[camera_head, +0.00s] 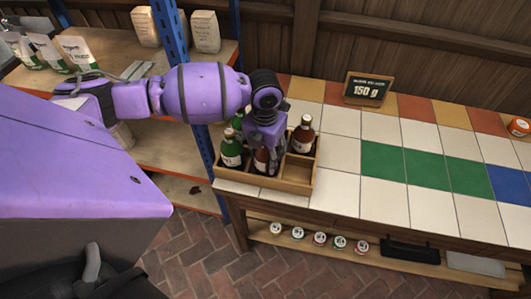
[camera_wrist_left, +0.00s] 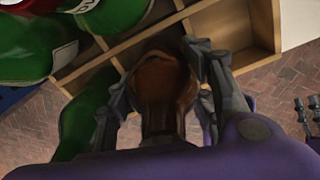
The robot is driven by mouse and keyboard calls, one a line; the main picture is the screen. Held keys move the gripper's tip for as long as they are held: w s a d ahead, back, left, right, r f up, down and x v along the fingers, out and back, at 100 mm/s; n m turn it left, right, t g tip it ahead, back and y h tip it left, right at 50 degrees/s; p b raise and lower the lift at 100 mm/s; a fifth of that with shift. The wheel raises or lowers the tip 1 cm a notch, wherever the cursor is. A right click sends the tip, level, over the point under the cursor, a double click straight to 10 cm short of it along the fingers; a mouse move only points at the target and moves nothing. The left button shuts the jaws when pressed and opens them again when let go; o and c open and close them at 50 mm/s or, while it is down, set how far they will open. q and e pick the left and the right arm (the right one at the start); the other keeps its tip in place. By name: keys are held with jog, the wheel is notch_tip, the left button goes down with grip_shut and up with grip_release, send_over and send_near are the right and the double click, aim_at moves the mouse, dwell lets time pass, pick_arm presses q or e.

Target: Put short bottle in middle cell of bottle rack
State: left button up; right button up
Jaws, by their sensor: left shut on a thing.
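The bottle rack (camera_head: 293,186) is a wooden crate with cells at the left end of the tiled counter. My left gripper (camera_head: 263,148) points down over it, shut on a short brown bottle (camera_head: 261,160). The bottle is upright at the front middle cell, between a green bottle (camera_head: 231,150) on the left and an empty front right cell. In the left wrist view the brown bottle (camera_wrist_left: 160,82) sits between the fingers, and the rack's divider (camera_wrist_left: 165,24) shows beyond. The bottle's base is hidden, so I cannot tell if it touches the rack floor. Dark prongs at the right may be my right gripper (camera_wrist_left: 306,112).
A brown bottle (camera_head: 302,136) stands in the back right of the rack, and another green bottle (camera_head: 237,120) is at the back left. A blue shelf post (camera_head: 172,35) is close left of the rack. A price sign (camera_head: 368,89) stands behind.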

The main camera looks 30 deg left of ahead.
pick_arm(q)
jog(key=o, duration=1.7)
notch_tip(320, 180, up, 12)
jog(key=shift+r, duration=0.15)
